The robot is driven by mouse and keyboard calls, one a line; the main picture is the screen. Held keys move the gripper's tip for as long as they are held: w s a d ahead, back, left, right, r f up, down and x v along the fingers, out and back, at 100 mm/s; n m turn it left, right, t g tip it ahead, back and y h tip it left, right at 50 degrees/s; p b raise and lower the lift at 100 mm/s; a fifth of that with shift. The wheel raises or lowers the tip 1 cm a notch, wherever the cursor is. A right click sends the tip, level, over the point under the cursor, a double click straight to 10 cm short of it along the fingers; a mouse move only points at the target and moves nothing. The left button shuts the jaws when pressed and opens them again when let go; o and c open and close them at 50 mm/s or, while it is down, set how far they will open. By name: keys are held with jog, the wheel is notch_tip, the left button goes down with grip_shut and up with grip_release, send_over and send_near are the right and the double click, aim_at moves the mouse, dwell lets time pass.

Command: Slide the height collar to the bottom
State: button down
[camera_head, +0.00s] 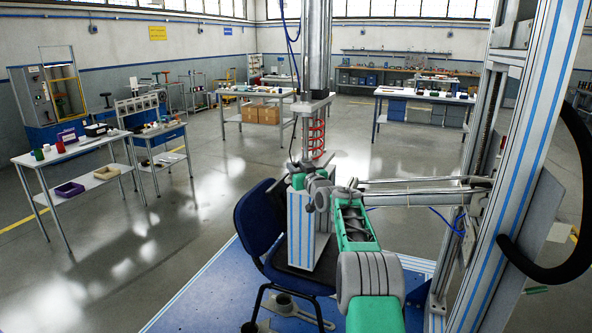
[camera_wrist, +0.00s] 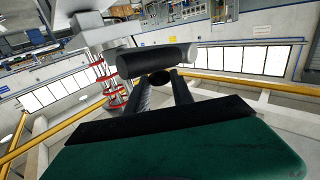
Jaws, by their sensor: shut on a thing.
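My green and grey arm reaches to the test rig, with my gripper (camera_head: 300,168) beside the rods just below the red spring (camera_head: 316,134). In the wrist view, the two dark fingers of my gripper (camera_wrist: 168,84) close on a dark cylindrical handle (camera_wrist: 153,60) lying crosswise at their tips. A pale block with rods and the red spring (camera_wrist: 104,84) stands just behind and left of the handle. The height collar cannot be made out clearly; whether the handle belongs to it cannot be told. My gripper hides part of the grip in the head view.
A tall aluminium frame (camera_head: 530,150) with a black hose (camera_head: 552,272) rises at right. A white table (camera_head: 80,150) stands at left, with open floor between.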

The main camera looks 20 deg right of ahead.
jog(key=shift+f, duration=0.25)
jog(key=c, duration=1.1)
grip_release()
jog(key=shift+r, duration=0.15)
jog(key=s+b, duration=0.1)
jog(key=s, duration=0.1)
jog(key=s+b, duration=0.1)
jog(key=s, duration=0.4)
jog(key=shift+s+d+b, duration=0.25)
jog(key=shift+s+b, duration=0.15)
